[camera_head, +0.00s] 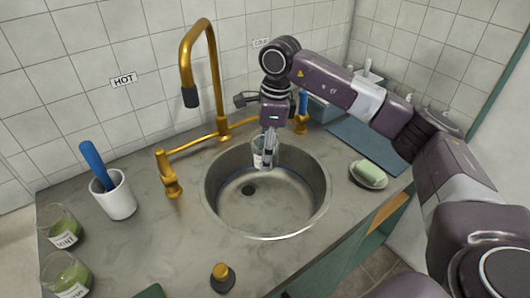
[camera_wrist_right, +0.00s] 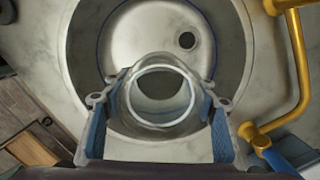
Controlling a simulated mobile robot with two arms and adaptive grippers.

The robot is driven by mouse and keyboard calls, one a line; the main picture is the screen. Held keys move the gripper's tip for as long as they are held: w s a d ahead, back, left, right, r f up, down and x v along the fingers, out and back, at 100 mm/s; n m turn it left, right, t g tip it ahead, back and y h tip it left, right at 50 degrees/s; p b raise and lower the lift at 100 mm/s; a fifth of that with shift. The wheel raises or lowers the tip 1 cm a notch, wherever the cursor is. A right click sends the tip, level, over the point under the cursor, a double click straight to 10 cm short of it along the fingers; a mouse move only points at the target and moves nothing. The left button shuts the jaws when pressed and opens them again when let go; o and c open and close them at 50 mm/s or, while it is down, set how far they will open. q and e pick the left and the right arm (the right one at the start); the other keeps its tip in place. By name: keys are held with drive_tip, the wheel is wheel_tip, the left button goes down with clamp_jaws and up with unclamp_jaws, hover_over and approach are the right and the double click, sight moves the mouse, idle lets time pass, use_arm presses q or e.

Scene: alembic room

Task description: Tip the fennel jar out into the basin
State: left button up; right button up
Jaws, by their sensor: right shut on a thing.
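My right gripper (camera_head: 270,150) hangs over the back part of the round steel basin (camera_head: 285,208), shut on a clear glass jar (camera_head: 258,158). In the right wrist view the jar (camera_wrist_right: 160,118) sits between the two blue-padded fingers of the gripper (camera_wrist_right: 160,104), with the basin (camera_wrist_right: 115,35) beyond it. I see no contents in the jar, and I cannot read a label on it. Its exact tilt is hard to tell. My left gripper is not in view.
Two glass jars with green contents (camera_head: 62,228) (camera_head: 68,272) stand at the left, near a white cup (camera_head: 115,197) with a blue-handled tool. A brass faucet (camera_head: 187,60) arches behind the basin. Soap (camera_head: 368,170) lies on a dish at right. A small brass-topped item (camera_head: 222,276) stands in front.

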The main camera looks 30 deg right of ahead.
drive_tip(key=shift+w+d+f+b, duration=0.2)
drive_tip(key=shift+w+f+b, duration=0.2)
drive_tip(key=shift+f, duration=0.3)
drive_tip(key=shift+w+d+f+b, duration=0.2)
drive_tip(key=shift+f+b, duration=0.25)
drive_tip(key=shift+f, duration=0.3)
drive_tip(key=shift+w+d+f+b, duration=0.15)
drive_tip(key=shift+w+f+b, duration=0.25)
drive_tip(key=shift+f, duration=0.4)
drive_tip(key=t+h+b, duration=0.1)
drive_tip(key=t+b, duration=0.2)
drive_tip(key=b, duration=0.2)
drive_tip(key=shift+f+b, duration=0.15)
drive_tip(key=shift+b, duration=0.15)
